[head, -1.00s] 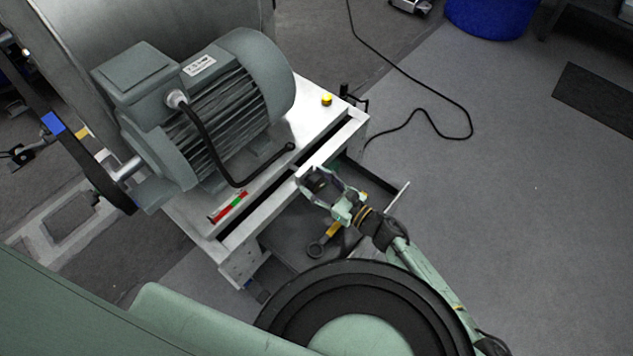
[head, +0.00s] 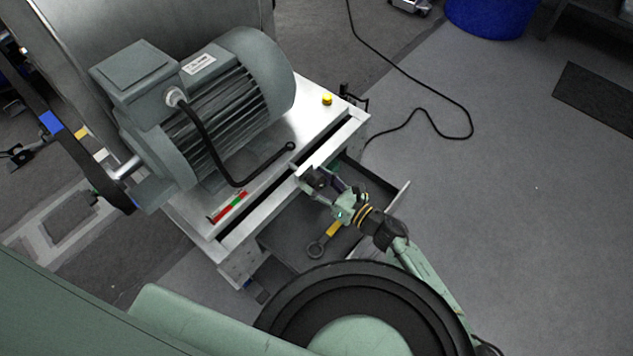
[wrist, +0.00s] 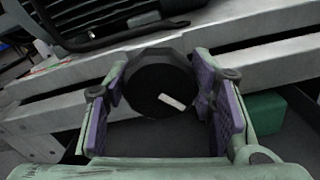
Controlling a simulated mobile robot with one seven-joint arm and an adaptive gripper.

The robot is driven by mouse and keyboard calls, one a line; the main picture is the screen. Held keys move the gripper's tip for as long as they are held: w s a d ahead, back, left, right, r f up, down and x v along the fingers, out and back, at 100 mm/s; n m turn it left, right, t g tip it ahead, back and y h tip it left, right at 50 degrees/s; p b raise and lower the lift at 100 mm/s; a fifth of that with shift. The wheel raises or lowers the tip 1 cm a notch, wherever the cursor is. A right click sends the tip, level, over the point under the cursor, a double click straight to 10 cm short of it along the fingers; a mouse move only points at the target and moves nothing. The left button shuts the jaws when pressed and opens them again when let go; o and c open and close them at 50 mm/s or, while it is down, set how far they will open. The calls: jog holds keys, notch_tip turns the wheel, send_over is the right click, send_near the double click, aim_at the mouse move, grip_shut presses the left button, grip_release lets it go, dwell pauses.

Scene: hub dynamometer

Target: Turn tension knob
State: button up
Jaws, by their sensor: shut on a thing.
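The tension knob (wrist: 158,82) is a black, faceted round knob with a short white mark on its face, at the front of the pale metal frame. In the wrist view it sits between the two purple-padded fingers of my gripper (wrist: 165,105). The white mark slants down to the right. In the head view my gripper (head: 328,186) is at the frame's front edge, around the dark knob (head: 315,177). The gripper is shut on the knob; its fingers partly cover the knob's sides.
A large grey-green motor (head: 215,105) sits on the frame (head: 315,125) with a red-green strip (head: 228,208). A drawer (head: 285,240) below holds a yellow-handled tool (head: 324,240).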

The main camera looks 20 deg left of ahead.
jog(key=m, duration=0.5)
jog(key=shift+w+m, duration=0.1)
jog(key=shift+m, duration=0.2)
jog(key=m+p, duration=0.1)
jog(key=m, duration=0.4)
jog(key=shift+d, duration=0.1)
jog(key=m, duration=0.5)
jog(key=shift+f+m+p, duration=0.2)
jog(key=shift+m+p, duration=0.2)
jog(key=m+p, duration=0.1)
jog(key=m, duration=0.4)
jog(key=shift+f+m, duration=0.1)
jog(key=shift+m, duration=0.2)
jog(key=m, duration=0.5)
jog(key=shift+f+p, duration=0.1)
jog(key=shift+p, duration=0.3)
jog(key=m, duration=0.5)
jog(key=shift+m+p, duration=0.3)
jog(key=shift+m, duration=0.1)
jog(key=m, duration=0.5)
jog(key=shift+s, duration=0.25)
jog(key=m, duration=0.5)
jog(key=shift+s, duration=0.1)
jog(key=shift+m, duration=0.4)
